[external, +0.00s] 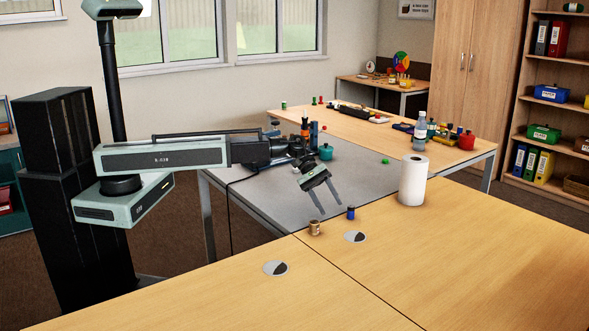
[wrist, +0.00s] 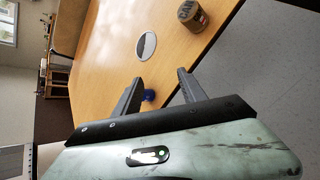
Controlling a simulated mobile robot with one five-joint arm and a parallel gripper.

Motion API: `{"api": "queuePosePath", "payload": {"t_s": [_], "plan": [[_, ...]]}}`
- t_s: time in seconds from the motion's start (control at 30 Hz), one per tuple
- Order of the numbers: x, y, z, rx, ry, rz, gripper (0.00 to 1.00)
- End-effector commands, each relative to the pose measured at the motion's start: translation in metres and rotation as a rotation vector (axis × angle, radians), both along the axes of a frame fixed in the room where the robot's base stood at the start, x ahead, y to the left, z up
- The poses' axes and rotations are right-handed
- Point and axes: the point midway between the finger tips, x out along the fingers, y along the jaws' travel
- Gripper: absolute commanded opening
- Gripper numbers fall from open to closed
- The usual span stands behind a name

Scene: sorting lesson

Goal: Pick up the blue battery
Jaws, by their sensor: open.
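The blue battery (external: 351,213) stands upright on the wooden table near its far edge. In the wrist view it shows as a small blue piece (wrist: 149,96), partly hidden behind the left finger. My gripper (external: 332,209) is open and empty, pointing down, just left of the battery in the external view. In the wrist view the fingertips (wrist: 160,77) spread apart, with the battery seen between them near the left finger. I cannot tell how far it lies beyond the fingers.
A brown can (external: 314,228) stands left of the battery, close below my fingers. A round grey-and-white disc (external: 355,237) lies in front of the battery, another (external: 276,268) farther left. A paper roll (external: 412,180) stands to the right. The front table is otherwise clear.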

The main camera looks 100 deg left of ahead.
Motion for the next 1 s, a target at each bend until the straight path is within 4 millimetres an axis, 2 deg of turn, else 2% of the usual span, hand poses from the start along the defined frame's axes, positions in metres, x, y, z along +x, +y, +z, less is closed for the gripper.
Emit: {"api": "queuePosePath", "payload": {"t_s": [0.03,0.13,0.3,0.53,0.7,0.87,1.0], "plan": [[0.022,0.028,-0.021,-0.131,0.015,0.121,0.49],[0.040,0.042,-0.016,-0.385,0.124,0.267,0.49],[0.049,0.042,-0.008,-0.619,0.282,0.360,0.49],[0.051,0.039,-0.005,-0.664,0.317,0.377,0.49],[0.064,0.024,-0.015,-0.661,0.317,0.374,0.49],[0.068,0.020,-0.015,-0.660,0.316,0.376,0.49],[0.080,0.005,-0.023,-0.658,0.316,0.373,0.49]]}}
